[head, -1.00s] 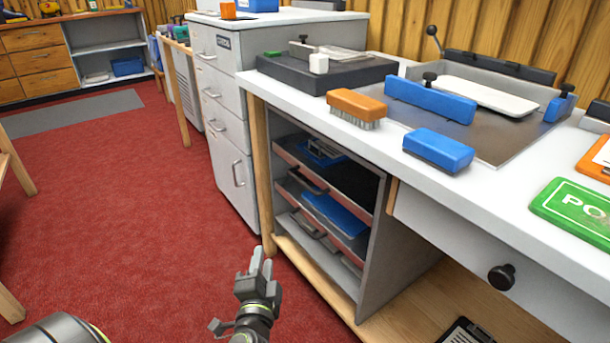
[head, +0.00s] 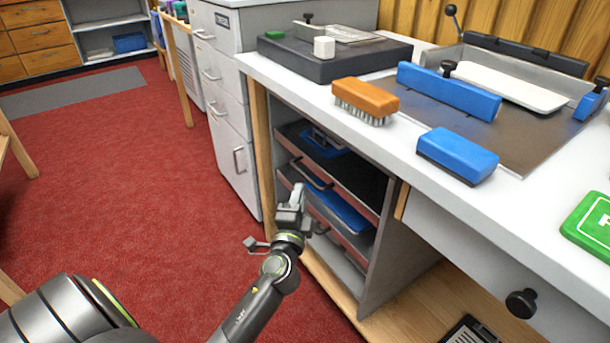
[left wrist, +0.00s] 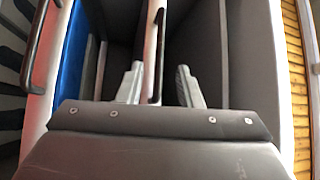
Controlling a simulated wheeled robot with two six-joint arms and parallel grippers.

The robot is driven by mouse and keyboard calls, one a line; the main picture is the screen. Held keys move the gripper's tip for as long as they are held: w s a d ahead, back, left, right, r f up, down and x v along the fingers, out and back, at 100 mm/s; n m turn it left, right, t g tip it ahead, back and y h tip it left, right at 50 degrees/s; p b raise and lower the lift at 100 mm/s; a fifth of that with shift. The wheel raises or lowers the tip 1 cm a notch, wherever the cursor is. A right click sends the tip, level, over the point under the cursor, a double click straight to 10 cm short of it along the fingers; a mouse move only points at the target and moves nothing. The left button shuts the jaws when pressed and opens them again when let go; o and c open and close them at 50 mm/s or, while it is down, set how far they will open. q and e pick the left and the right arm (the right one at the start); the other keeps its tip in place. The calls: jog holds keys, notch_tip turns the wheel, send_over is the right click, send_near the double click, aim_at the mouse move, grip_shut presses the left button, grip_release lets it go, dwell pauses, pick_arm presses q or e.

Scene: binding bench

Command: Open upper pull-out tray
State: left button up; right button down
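The upper pull-out tray (head: 350,181) sits in the open compartment under the bench, with a dark bar handle (head: 308,174) on its front. It looks pushed in. My left gripper (head: 298,192) is in front of the trays, close to that handle. In the left wrist view, which is turned sideways, the open left gripper (left wrist: 159,88) has one finger on each side of the upper handle (left wrist: 157,50). Gaps show between handle and fingers. The middle tray's handle (left wrist: 37,45) is at the left there. My right gripper is not in view.
The middle tray holds a blue item (head: 340,210). A grey drawer cabinet (head: 231,165) stands left of the compartment. The white bench top (head: 404,150) overhangs above, with a brush (head: 365,98) and a blue block (head: 457,154). Red floor in front is free.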

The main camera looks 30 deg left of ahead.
aim_at(305, 174)
pick_arm(q)
jog(key=x, duration=0.8)
jog(key=shift+b, duration=0.3)
grip_shut()
